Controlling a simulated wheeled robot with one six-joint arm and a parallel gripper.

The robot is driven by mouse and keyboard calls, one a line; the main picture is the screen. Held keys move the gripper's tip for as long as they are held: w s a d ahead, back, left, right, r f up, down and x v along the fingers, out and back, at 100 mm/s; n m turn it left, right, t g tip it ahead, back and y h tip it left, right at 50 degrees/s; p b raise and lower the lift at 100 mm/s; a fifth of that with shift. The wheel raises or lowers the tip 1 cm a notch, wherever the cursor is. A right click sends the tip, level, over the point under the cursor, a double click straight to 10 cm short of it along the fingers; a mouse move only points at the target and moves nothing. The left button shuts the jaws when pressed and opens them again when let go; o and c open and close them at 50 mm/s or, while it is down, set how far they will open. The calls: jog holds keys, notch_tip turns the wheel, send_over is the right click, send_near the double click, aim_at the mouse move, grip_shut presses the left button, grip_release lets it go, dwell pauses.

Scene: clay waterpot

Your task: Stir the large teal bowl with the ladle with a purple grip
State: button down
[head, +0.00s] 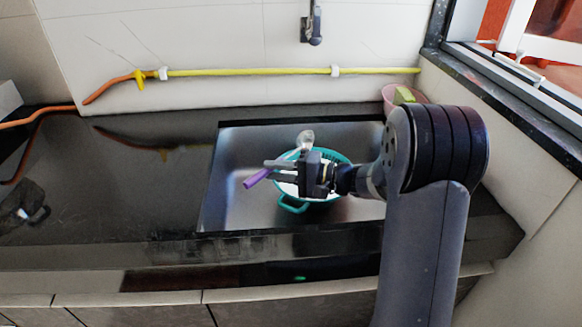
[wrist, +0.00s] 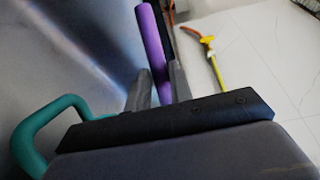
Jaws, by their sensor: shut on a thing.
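The large teal bowl (head: 292,204) sits in the metal sink, partly hidden behind my gripper (head: 278,170). Its looped handle points toward the front, and a teal loop also shows at the left of the wrist view (wrist: 32,128). The ladle has a purple grip (head: 257,178) that sticks out to the left of my fingers. Its metallic head (head: 305,138) shows above my gripper, near the bowl's back rim. My gripper is shut on the ladle, over the bowl. In the wrist view the purple grip (wrist: 152,45) rises beside my fingers (wrist: 158,92). The bowl's inside is mostly hidden.
The sink (head: 228,190) is set in a dark counter (head: 130,190), clear in its middle. A pink container (head: 388,97) with a green-yellow item stands at the back right. A yellow pipe (head: 250,72) runs along the wall below a tap (head: 311,30). A dark crumpled item (head: 25,203) lies far left.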

jog(key=p, duration=0.2)
jog(key=shift+r+p, duration=0.3)
jog(key=shift+p, duration=0.1)
jog(key=shift+f, duration=0.2)
jog(key=shift+f, duration=0.15)
jog(key=shift+s+f+y+b, duration=0.1)
jog(key=shift+y+b, duration=0.2)
jog(key=shift+b, duration=0.25)
jog(key=shift+s+d+n+t+y+b, duration=0.25)
jog(key=shift+n+y+b, duration=0.35)
jog(key=shift+b, duration=0.45)
jog(key=shift+d+y+b, duration=0.1)
jog(key=shift+y+b, duration=0.6)
